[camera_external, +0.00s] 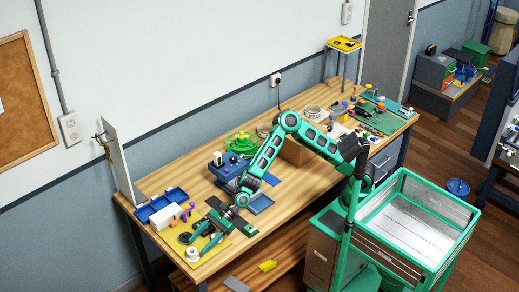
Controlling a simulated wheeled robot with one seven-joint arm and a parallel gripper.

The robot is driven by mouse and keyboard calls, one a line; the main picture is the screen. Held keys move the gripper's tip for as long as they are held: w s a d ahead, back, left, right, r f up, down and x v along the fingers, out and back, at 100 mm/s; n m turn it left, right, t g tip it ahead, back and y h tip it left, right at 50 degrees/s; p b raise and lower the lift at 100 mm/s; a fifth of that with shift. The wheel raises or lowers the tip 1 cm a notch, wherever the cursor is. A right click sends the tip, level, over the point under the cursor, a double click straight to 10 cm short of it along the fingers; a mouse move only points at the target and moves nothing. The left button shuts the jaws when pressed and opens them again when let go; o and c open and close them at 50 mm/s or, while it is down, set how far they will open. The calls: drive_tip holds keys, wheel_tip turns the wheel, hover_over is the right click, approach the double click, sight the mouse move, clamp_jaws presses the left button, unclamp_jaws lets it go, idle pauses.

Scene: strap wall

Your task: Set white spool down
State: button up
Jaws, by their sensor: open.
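A small white spool (192,254) is at the front left end of the wooden workbench (160,192), on or just above a yellow mat (203,262). My gripper (204,243) reaches down over the mat from the upper right. Its teal fingers are open and close to the spool, on its right side. The view is too small to tell whether a finger touches the spool. The spool looks upright.
A blue tray (162,205), a white block (166,215) and purple and orange pieces (187,212) stand behind the mat.

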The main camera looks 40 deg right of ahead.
sight(186, 261)
drive_tip(key=x, duration=0.9)
drive_tip(key=shift+w+a+f, duration=0.1)
drive_tip(key=shift+a+f, duration=0.05)
drive_tip(key=shift+a, duration=0.1)
drive_tip(key=c, duration=1.2)
drive_tip(key=r, duration=0.2)
drive_tip(key=s+r, duration=0.1)
drive_tip(key=r, duration=0.1)
drive_tip(key=shift+r, duration=0.4)
drive_tip(key=s+r, duration=0.6)
drive_tip(key=s, duration=0.4)
drive_tip(key=shift+s, duration=0.35)
